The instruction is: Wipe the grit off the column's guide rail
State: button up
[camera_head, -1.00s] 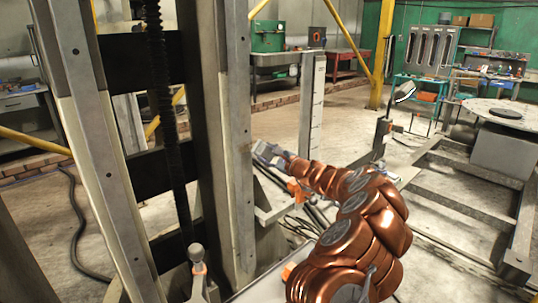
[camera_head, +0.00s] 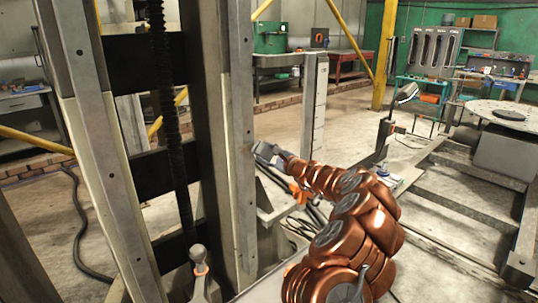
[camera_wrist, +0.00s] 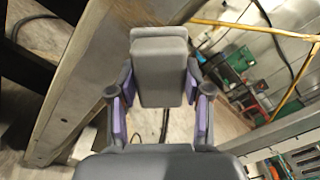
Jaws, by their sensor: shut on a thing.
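The column's guide rail (camera_head: 240,130) is a tall pale metal strip on the right face of the column. In the wrist view the rail (camera_wrist: 78,75) runs diagonally along the left. My gripper (camera_head: 266,152) is beside the rail's right edge at mid-height. In the wrist view my gripper (camera_wrist: 160,98) has its purple-padded fingers shut on a grey block-like pad (camera_wrist: 160,70). The pad's far end is close to the rail; I cannot tell whether it touches. I cannot make out grit clearly on the rail.
A second pale rail (camera_head: 92,150) and a dark ribbed screw (camera_head: 168,120) stand at left on the column. A grey post (camera_head: 313,105) stands behind my arm. A steel floor frame (camera_head: 470,190) lies at right. Open floor shows behind.

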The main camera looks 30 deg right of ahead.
aim_at(265, 144)
jog(key=shift+r+p, duration=0.95)
jog(key=shift+r, duration=1.1)
jog(key=shift+a+f+b, duration=0.15)
jog(key=shift+a+b, duration=0.2)
jog(key=shift+b, duration=0.15)
jog(key=shift+a+b, duration=0.7)
jog(key=shift+a, duration=0.25)
jog(key=shift+s+f+b, duration=0.1)
jog(key=shift+f+b, duration=1.4)
jog(key=shift+f, duration=0.5)
jog(key=shift+s+a+b, duration=0.25)
jog(key=shift+a+b, duration=0.85)
jog(key=shift+a, duration=0.15)
jog(key=shift+w+r+p, duration=0.1)
jog(key=shift+r+p, duration=1.35)
jog(key=shift+r, duration=0.7)
